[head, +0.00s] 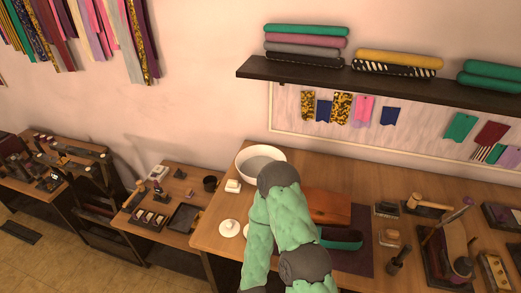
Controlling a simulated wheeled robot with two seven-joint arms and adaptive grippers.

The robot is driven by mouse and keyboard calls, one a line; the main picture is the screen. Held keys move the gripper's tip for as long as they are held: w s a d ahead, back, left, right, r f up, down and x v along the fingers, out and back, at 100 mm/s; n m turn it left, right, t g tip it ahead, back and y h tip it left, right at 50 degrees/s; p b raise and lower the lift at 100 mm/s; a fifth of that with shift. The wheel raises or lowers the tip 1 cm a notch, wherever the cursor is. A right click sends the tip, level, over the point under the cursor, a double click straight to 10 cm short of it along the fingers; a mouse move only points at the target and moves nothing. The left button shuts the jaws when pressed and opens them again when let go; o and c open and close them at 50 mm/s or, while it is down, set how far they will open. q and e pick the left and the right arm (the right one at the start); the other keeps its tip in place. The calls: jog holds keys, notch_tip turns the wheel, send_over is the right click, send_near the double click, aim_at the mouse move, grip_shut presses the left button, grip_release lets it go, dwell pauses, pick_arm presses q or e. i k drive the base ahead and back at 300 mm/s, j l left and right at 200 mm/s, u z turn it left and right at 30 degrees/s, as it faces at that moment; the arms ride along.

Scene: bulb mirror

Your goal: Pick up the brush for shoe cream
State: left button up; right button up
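I cannot single out the brush for shoe cream with certainty. A small dark upright tool with a knob-like base (397,261) stands on the right workbench and could be a brush, but it is too small to tell. Small brush-like items (137,193) also lie on the middle table. One of my green arms, bent at a grey joint, rises from the bottom centre and covers part of the right workbench. I cannot tell which arm it is. Neither gripper shows.
The right workbench (214,222) holds a white bowl (247,157), white lids (229,228), a brown leather piece (328,207), a dark green strap (342,240), a mallet (430,204) and a shoe on a stand (452,247). A shelf (400,78) with rolled cloth hangs above.

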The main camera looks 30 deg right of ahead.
aim_at(405, 252)
jog(key=z, duration=2.65)
jog(key=l, duration=0.1)
